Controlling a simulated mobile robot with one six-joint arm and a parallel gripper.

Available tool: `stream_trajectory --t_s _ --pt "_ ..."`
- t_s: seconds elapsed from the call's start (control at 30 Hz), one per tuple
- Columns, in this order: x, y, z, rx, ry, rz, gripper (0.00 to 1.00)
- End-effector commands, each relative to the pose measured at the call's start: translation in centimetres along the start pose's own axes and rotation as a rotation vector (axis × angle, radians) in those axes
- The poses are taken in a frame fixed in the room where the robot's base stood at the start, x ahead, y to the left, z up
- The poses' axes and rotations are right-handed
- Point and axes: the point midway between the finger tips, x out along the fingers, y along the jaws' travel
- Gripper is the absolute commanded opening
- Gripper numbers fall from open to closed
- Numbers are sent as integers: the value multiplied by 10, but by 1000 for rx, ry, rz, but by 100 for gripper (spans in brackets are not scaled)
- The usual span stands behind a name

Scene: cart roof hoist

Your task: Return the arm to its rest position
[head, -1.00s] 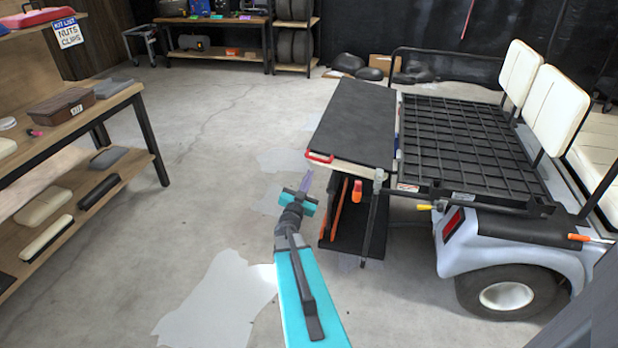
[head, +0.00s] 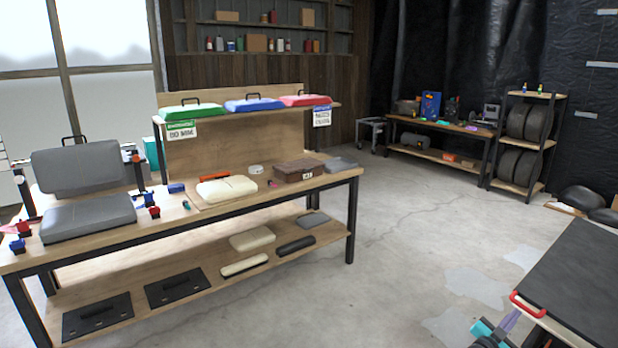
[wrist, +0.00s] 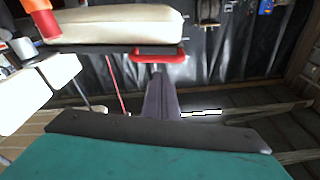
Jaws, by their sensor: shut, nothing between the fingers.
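My arm shows only at the lower right of the head view, where the teal wrist and purple fingers of my gripper (head: 509,321) appear. In the wrist view the purple fingers (wrist: 160,95) are together with nothing between them. Their tips are close to a red handle (wrist: 160,57) on the edge of a cream-sided panel; I cannot tell whether they touch. The same red handle (head: 527,305) shows in the head view at the corner of a black-topped panel (head: 585,275). The rest of my arm is out of frame.
A long workbench (head: 345,177) on the left holds grey cushions (head: 88,217), cream pads and a brown box (head: 298,170). A tool table (head: 440,155) and a tyre rack (head: 525,140) stand at the back. The concrete floor (head: 400,240) between is clear.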

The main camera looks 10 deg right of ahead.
Motion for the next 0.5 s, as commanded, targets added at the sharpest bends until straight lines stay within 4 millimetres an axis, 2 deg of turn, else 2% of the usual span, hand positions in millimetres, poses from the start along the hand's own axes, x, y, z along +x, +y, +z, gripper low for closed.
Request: stream_trajectory --t_s 0.2,0.5 --pt "20 1 -1 0 -1 0 0" --pt "36 3 -1 0 0 1 0"
